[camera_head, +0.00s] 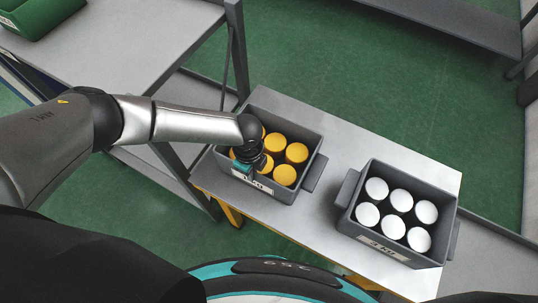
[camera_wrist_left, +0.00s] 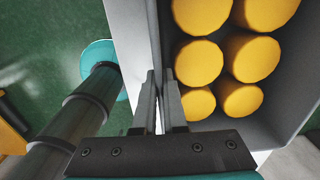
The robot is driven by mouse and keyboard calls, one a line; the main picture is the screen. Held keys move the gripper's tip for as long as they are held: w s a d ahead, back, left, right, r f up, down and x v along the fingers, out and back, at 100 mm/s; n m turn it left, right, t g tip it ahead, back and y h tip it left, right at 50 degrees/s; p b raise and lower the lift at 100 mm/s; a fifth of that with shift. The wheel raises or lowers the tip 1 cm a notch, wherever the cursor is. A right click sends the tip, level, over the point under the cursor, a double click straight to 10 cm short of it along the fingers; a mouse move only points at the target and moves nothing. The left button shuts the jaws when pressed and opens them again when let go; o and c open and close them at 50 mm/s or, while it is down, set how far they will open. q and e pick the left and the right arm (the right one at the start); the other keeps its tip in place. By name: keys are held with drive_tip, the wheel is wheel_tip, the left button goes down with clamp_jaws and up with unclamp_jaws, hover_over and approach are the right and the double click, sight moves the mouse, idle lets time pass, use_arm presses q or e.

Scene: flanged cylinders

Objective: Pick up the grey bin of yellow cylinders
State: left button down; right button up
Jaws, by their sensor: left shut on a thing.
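The grey bin (camera_head: 285,194) of yellow cylinders (camera_head: 297,152) stands on the light grey table, with a label on its near wall. Several yellow cylinders sit upright in it, and they also show in the left wrist view (camera_wrist_left: 248,55). My left gripper (camera_head: 252,168) is at the bin's near wall, above the label, and partly hides the cylinders behind it. In the left wrist view its two fingers (camera_wrist_left: 161,85) are close together, shut on the bin wall. My right gripper is not in view.
A second grey bin (camera_head: 402,250) with several white cylinders (camera_head: 397,200) stands to the right on the same table (camera_head: 345,150). A gap of bare table separates the bins. Another table (camera_head: 125,45) with a green bin (camera_head: 38,14) is at upper left.

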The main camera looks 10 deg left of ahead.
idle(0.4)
use_arm(q)
drive_tip(key=shift+w+r, duration=0.1)
drive_tip(key=shift+w, duration=0.1)
drive_tip(key=shift+r, duration=0.1)
wheel_tip(320, 180, up, 20)
drive_tip(key=p, duration=0.3)
idle(0.3)
drive_tip(key=shift+d, duration=0.1)
